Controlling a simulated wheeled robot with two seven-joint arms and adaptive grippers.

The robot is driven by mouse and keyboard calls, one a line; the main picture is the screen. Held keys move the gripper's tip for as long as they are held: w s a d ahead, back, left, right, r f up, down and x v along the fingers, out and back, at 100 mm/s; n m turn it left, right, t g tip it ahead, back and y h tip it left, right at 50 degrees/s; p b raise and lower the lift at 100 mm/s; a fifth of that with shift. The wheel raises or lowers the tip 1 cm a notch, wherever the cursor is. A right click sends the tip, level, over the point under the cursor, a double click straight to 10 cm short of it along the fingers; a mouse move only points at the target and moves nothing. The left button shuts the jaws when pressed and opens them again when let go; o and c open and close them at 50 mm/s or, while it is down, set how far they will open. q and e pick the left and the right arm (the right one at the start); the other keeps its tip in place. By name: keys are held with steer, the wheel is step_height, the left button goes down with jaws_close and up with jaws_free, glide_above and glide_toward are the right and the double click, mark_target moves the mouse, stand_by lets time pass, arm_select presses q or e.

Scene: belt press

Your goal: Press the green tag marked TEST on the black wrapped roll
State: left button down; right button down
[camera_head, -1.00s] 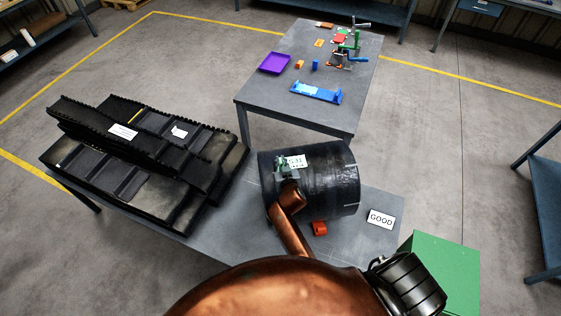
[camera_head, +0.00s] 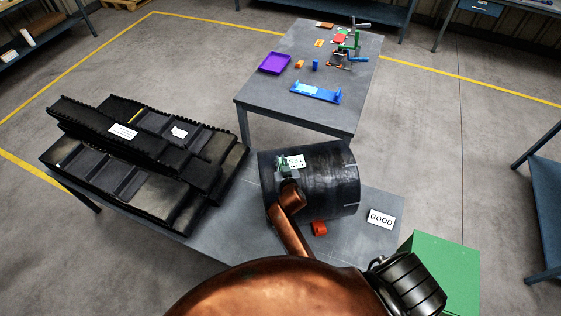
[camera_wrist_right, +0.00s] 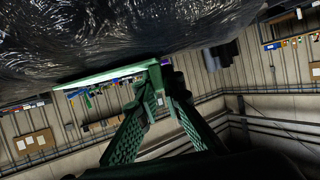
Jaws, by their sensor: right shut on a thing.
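The black wrapped roll (camera_head: 330,182) lies on its side on the near grey table, its wrap glossy and wrinkled. A pale tag (camera_head: 297,161) with dark marks, too small to read surely, shows at its upper left side. My right gripper (camera_head: 286,168) is at that tag, partly covering it. In the right wrist view the green tag (camera_wrist_right: 108,75) is seen nearly edge-on against the roll (camera_wrist_right: 130,32). The green fingers of my right gripper (camera_wrist_right: 163,74) are closed on the tag's end, close under the wrap. My left gripper is out of view.
Black ribbed belts (camera_head: 140,150) are stacked on the left of the near table. A red-orange piece (camera_head: 319,228) and a GOOD sign (camera_head: 381,218) lie by the roll. A green box (camera_head: 455,270) stands at lower right. A second table (camera_head: 270,100) holds small parts.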

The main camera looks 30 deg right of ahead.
steer(key=shift+s+f, duration=0.1)
steer(key=shift+f, duration=0.15)
steer(key=c, duration=2)
jaws_free()
steer(key=shift+r, duration=0.1)
steer(key=shift+r, duration=0.15)
step_height(320, 180, up, 10)
steer(key=shift+f, duration=0.1)
